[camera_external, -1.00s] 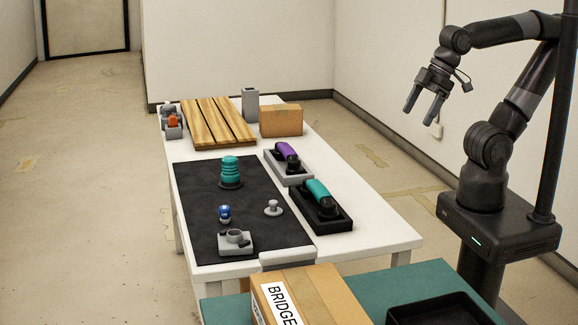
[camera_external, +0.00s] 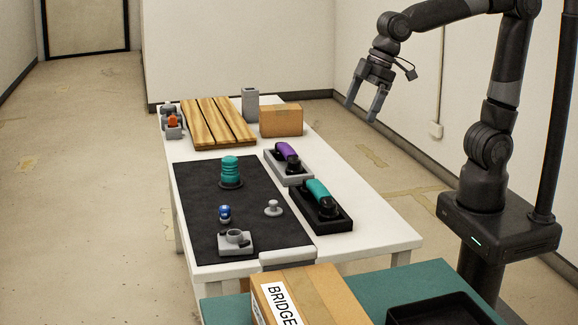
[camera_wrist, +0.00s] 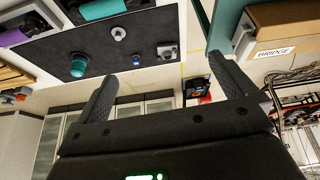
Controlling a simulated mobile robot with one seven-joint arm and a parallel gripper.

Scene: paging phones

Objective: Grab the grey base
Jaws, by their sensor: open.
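A grey base (camera_external: 236,243) with a round cup-like top sits at the near end of the black mat (camera_external: 195,215); it also shows in the wrist view (camera_wrist: 167,51). A second grey base (camera_external: 298,180), a shallow tray, carries a purple handset (camera_external: 285,149) to the right of the mat. Which of the two the task means I cannot tell. My gripper (camera_external: 363,110) is open and empty, high in the air to the right of the table. In the wrist view the fingers (camera_wrist: 164,72) are spread with nothing between them.
On the mat stand a teal ribbed piece (camera_external: 230,170), a blue piece (camera_external: 225,214) and a pale knob (camera_external: 273,208). A black base (camera_external: 337,224) with a teal handset (camera_external: 318,192) lies beside it. Wooden slats (camera_external: 215,122) and a cardboard box (camera_external: 281,121) are at the back.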

